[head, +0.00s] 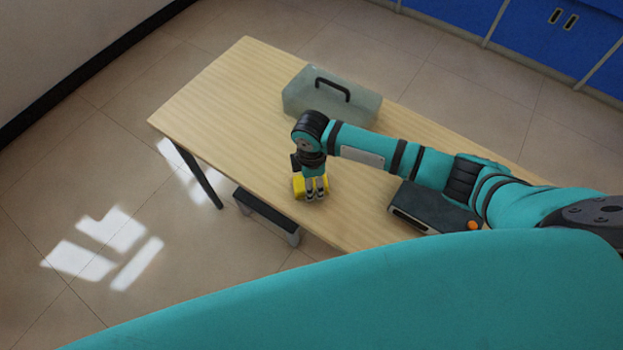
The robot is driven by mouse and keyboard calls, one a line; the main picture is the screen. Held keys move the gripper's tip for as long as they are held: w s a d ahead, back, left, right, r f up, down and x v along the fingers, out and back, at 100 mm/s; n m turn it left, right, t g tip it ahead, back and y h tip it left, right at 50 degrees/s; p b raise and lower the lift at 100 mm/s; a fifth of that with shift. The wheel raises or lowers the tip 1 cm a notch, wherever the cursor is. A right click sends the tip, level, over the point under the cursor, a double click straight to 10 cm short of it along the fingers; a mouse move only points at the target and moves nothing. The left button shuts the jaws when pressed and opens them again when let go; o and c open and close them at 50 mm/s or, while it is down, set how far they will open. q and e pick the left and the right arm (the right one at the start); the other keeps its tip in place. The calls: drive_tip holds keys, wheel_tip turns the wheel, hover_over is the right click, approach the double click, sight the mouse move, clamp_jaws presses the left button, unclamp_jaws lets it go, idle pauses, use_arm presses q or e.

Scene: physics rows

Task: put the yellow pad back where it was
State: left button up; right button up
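Yellow shows mostly to the left of the fingers, with a little to the right. The fingertips look close together, but I cannot tell whether they grip the pad or are only beside it. I cannot tell whether the pad touches the table. My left gripper is not in view.
A grey translucent case (365,103) with a black handle stands at the table's back edge. A dark box (429,208) with an orange knob (473,225) sits under my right arm. A dark-topped step (266,214) stands on the floor by the front edge. The table's left end is clear.

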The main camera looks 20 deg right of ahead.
drive_tip(key=shift+o, duration=0.9)
wheel_tip(320, 180, up, 12)
drive_tip(key=shift+r, duration=0.15)
drive_tip(key=shift+d, duration=0.1)
